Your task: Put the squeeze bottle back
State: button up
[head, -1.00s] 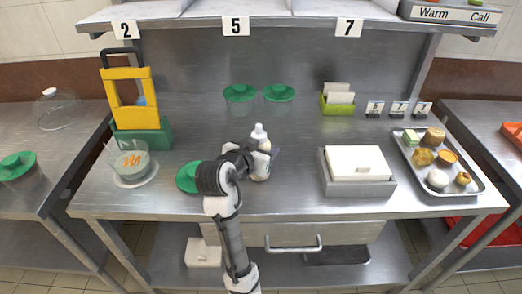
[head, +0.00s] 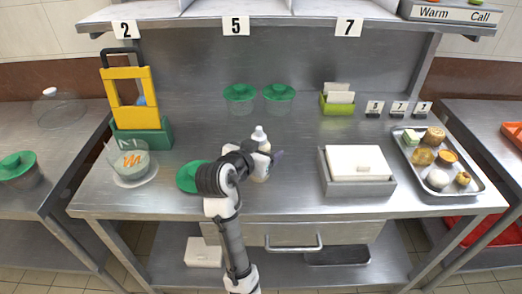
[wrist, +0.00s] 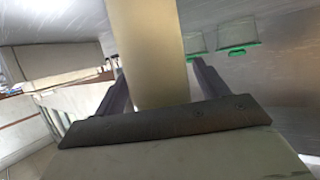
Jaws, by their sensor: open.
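The squeeze bottle (head: 260,134), pale with a white nozzle top, stands upright on the steel table just left of centre. My gripper (head: 276,156) is at the bottle's upper body, and the arm hides part of it. In the wrist view the bottle (wrist: 148,50) shows as a cream column between the two dark fingers of my gripper (wrist: 160,90). The fingers are open on either side of it. I cannot tell whether either one touches it.
A green lid (head: 188,177) lies left of my arm. Two green-lidded containers (head: 240,93) stand behind. A glass bowl (head: 130,158) and yellow-green caddy (head: 128,95) are left. A grey box with a white lid (head: 357,162) and a food tray (head: 437,190) are right.

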jog(key=v, duration=1.2)
jog(key=shift+b, duration=0.35)
jog(key=shift+a, duration=0.15)
